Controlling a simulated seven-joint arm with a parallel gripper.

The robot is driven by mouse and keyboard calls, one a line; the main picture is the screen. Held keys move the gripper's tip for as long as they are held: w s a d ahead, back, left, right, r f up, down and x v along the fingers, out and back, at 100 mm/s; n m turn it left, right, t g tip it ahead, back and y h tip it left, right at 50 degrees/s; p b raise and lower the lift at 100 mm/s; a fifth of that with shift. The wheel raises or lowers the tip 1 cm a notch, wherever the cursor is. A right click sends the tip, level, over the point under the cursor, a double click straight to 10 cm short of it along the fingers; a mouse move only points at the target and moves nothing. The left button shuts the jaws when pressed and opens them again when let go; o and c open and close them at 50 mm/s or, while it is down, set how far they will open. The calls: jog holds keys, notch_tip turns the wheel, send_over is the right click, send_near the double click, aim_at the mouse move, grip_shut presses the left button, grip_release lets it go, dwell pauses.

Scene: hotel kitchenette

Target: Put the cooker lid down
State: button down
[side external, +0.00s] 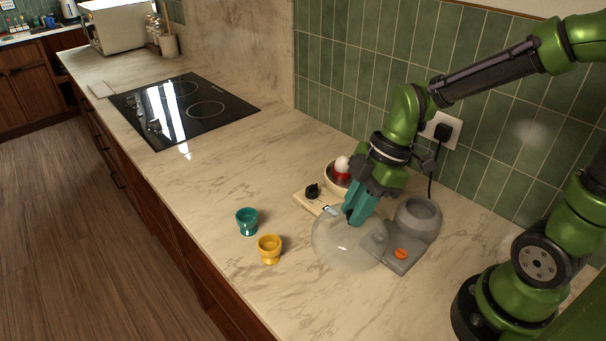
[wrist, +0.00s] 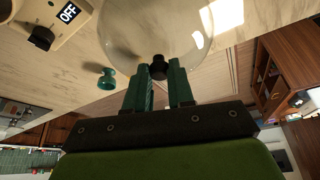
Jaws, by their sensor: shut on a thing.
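The cooker lid (side external: 338,252) is a clear dome with a small black knob (wrist: 158,66). My gripper (side external: 352,216) is shut on this knob, with one teal finger on each side of it in the wrist view (wrist: 159,88). The lid (wrist: 130,35) hangs from or stands under the fingers in front of the cooker; whether its rim touches the counter I cannot tell. The cream cooker (side external: 306,201) has a black dial and an "OFF" label, also seen in the wrist view (wrist: 20,18). A white egg (side external: 342,163) and a red item show in its open bowl, partly behind my gripper.
A grey device (side external: 418,240) with an orange button and round cup stands right of the lid, overlapping it in the side view. A teal egg cup (side external: 246,222) and a yellow one (side external: 269,249) stand to the left. Counter is clear toward the black hob (side external: 185,108).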

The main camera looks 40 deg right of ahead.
aim_at(343, 247)
jog(key=a+n, duration=0.2)
jog(key=s+a+n+g, duration=0.1)
jog(key=a+n, duration=0.1)
jog(key=s+a+n+g, duration=0.1)
jog(key=a+n, duration=0.1)
jog(key=shift+r, duration=0.25)
jog(key=shift+s+n+g, duration=0.15)
jog(key=shift+n+g, duration=0.25)
jog(key=shift+f, duration=0.4)
jog(key=shift+d+f, duration=0.1)
jog(key=shift+f, duration=3.45)
jog(key=shift+f, duration=0.15)
jog(key=c, duration=1)
grip_release()
